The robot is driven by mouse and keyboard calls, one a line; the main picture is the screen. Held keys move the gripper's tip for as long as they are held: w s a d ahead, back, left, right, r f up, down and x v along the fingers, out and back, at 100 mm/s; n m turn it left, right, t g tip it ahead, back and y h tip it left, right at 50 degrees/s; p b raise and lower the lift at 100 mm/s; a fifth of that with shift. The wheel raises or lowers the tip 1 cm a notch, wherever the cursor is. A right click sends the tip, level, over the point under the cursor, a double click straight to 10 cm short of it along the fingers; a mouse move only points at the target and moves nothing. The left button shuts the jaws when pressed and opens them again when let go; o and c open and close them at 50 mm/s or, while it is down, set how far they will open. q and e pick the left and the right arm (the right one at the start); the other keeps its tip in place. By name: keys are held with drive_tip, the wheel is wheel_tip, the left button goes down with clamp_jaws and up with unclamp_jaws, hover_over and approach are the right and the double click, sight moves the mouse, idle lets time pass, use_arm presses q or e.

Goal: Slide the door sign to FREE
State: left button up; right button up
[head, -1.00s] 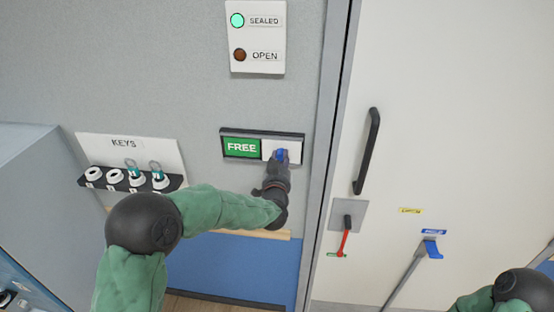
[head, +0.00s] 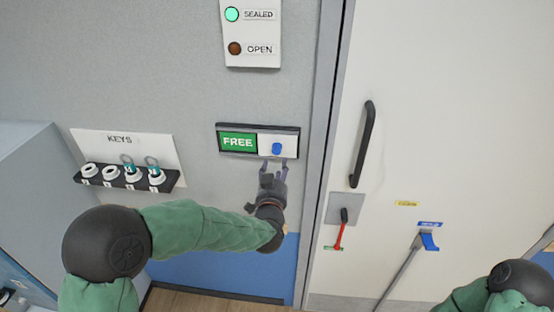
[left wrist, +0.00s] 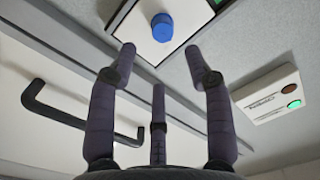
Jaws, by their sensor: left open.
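The door sign (head: 225,152) is a dark frame on the grey wall left of the door. Its left half shows a green FREE panel (head: 238,142). A white slider cover with a blue knob (head: 277,148) sits over the right half. My left gripper (head: 273,170) is open and empty just below the knob, apart from it. In the left wrist view the blue knob (left wrist: 162,27) lies beyond the spread fingers (left wrist: 160,75). Of my right arm, only a part shows at the lower right; its gripper is out of view.
The white door (head: 440,110) has a black handle (head: 363,145), a red lever (head: 341,232) and a blue-ended bar (head: 428,241). A key rack (head: 125,178) hangs left of the sign. A SEALED/OPEN lamp panel (head: 251,35) is above, its green lamp lit.

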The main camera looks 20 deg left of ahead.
use_arm(q)
drive_tip(key=v, duration=0.4)
idle(0.4)
drive_tip(key=s+d+f+g+h+b, duration=0.1)
drive_tip(key=d+f+g+h+b, duration=0.15)
drive_tip(key=f, duration=0.85)
drive_tip(key=s+d+f+g+h+b, duration=0.15)
drive_tip(key=f+b, duration=0.25)
drive_tip(key=f, duration=0.8)
drive_tip(key=s+d+f+g+h+b, duration=0.1)
drive_tip(key=d+f+g+b, duration=0.15)
drive_tip(key=f, duration=0.85)
drive_tip(key=s+d+f+n+g+h+b, duration=0.1)
drive_tip(key=s+d+f+g+b, duration=0.2)
drive_tip(key=s+f, duration=0.8)
drive_tip(key=s+d+f+n+g+h+b, duration=0.2)
drive_tip(key=s+f+g+b, duration=0.5)
drive_tip(key=f, duration=1.1)
drive_tip(key=s+d, duration=0.1)
drive_tip(key=s, duration=0.3)
drive_tip(key=shift+s+h, duration=0.3)
drive_tip(key=shift+s, duration=0.1)
